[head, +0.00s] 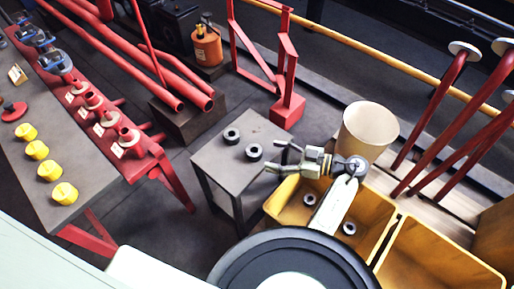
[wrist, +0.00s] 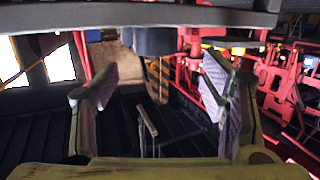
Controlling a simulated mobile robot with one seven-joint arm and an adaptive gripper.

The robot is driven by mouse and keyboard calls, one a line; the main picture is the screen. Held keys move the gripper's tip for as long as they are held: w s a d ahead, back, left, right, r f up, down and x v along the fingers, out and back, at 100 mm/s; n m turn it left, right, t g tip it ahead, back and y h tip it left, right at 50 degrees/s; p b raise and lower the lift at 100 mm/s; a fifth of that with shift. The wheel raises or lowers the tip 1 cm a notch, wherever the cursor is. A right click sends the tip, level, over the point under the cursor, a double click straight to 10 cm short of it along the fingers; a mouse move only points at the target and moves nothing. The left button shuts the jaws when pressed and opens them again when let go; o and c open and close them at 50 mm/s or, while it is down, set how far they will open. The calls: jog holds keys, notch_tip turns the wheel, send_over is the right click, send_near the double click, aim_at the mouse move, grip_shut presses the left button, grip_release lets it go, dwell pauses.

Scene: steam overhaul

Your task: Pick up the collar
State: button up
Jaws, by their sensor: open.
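Two dark ring-shaped collars stand on the small grey table, one farther back (head: 231,135) and one nearer my gripper (head: 254,153). My gripper (head: 278,157) is open, with its fingers pointing left toward the nearer collar. That collar appears just beyond the fingertips, and nothing shows held. In the wrist view my two fingers (wrist: 158,92) are spread wide. A dark rounded block (wrist: 155,40) shows beyond and between them at the top, under a grey slab; it may be the nearer collar, but I cannot tell for sure.
The small grey table (head: 215,160) has bare top around the collars. Yellow bins (head: 382,212) stand at its right, with two rings (head: 309,199) in the left one. A beige cylindrical container (head: 367,130) is behind my wrist. A red-legged bench (head: 75,150) is at left.

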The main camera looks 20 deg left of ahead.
aim_at(260, 152)
jog(key=a, duration=0.2)
jog(key=a+f, duration=0.1)
jog(key=a, duration=0.2)
jog(key=a+p, duration=0.1)
jog(key=a, duration=0.1)
jog(key=shift+a+f, duration=0.25)
jog(key=shift+a, duration=0.1)
jog(key=shift+w, duration=0.1)
grip_shut()
dwell(0.4)
